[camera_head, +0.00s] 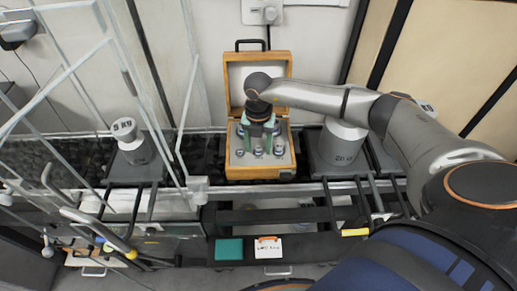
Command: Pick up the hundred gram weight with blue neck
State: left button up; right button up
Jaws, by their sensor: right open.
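An open wooden case (232,167) stands on the dark bench in the middle of the head view. Several small silver weights stand in it, one of them at the front (258,151). They are too small to tell which has the blue neck, and some are hidden under my gripper. My right gripper (257,137) points down over the case, with its greenish fingers apart among or just above the weights. I cannot tell if it touches any. My left gripper is not in view.
A large 5 KG weight (130,142) stands to the left, behind clear panels. Another large weight (339,143) stands right of the case, close under my right arm. A rail (300,187) runs along the front. A green block (229,249) and a white card (268,249) lie below.

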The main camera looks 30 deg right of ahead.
grip_shut()
dwell(0.5)
